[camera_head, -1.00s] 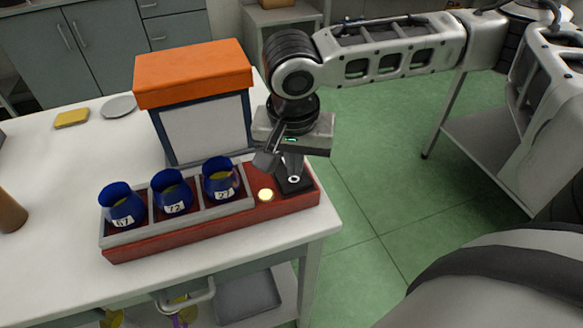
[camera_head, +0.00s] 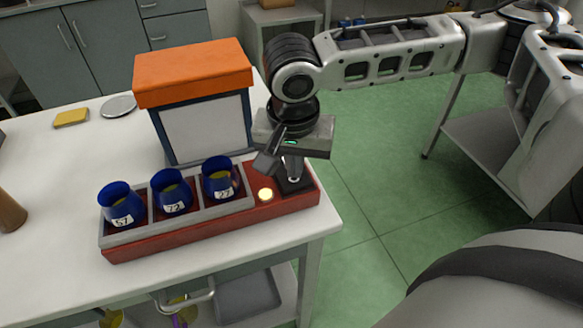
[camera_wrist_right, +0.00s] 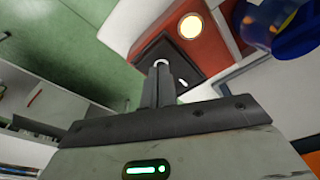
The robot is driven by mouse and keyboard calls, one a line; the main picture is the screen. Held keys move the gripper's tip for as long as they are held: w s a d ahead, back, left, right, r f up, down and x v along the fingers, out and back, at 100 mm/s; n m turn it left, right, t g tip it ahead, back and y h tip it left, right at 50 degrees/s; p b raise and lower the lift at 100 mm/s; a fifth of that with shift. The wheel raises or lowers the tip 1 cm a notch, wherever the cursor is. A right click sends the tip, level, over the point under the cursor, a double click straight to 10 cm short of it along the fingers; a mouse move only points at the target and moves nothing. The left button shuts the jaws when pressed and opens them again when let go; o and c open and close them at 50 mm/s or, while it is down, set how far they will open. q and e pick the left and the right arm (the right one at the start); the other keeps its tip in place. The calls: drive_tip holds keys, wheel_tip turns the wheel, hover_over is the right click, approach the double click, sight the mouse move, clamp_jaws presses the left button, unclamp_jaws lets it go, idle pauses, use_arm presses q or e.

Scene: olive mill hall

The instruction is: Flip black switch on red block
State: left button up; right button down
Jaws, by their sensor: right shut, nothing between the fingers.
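The red block (camera_head: 160,243) lies along the front right of the white table, with a black switch (camera_head: 300,187) on a black plate at its right end. The switch's black plate also shows in the right wrist view (camera_wrist_right: 186,56), with a pale mark on it. My right gripper (camera_head: 292,178) points down over the switch, its fingers shut and empty. In the right wrist view the fingertips (camera_wrist_right: 162,72) overlap the plate beside a pale round tip; whether they touch it I cannot tell. The fingers partly hide the switch. A round lamp (camera_head: 265,195) beside it glows pale yellow. My left gripper is out of view.
Several compartments of a grey rack (camera_head: 146,233) on the block hold blue cups (camera_head: 172,194) with number labels. An orange-topped box (camera_head: 193,75) stands just behind. A yellow sponge (camera_head: 71,118) and grey disc (camera_head: 118,107) lie farther back. Green floor is open to the right.

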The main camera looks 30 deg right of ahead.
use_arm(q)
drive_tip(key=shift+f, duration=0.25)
use_arm(e)
drive_tip(key=shift+f, duration=0.7)
wheel_tip(320, 180, up, 2)
drive_tip(key=shift+r+p, duration=0.2)
drive_tip(key=shift+p, duration=1.05)
drive_tip(key=shift+r+p, duration=0.65)
drive_tip(key=shift+p, duration=0.2)
drive_tip(key=shift+r+p, duration=0.65)
drive_tip(key=shift+p, duration=0.2)
drive_tip(key=shift+r, duration=0.4)
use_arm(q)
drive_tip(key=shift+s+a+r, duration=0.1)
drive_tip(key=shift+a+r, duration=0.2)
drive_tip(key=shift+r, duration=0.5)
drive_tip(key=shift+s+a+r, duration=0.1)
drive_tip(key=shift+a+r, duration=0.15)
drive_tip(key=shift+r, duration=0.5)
use_arm(e)
drive_tip(key=shift+r, duration=0.65)
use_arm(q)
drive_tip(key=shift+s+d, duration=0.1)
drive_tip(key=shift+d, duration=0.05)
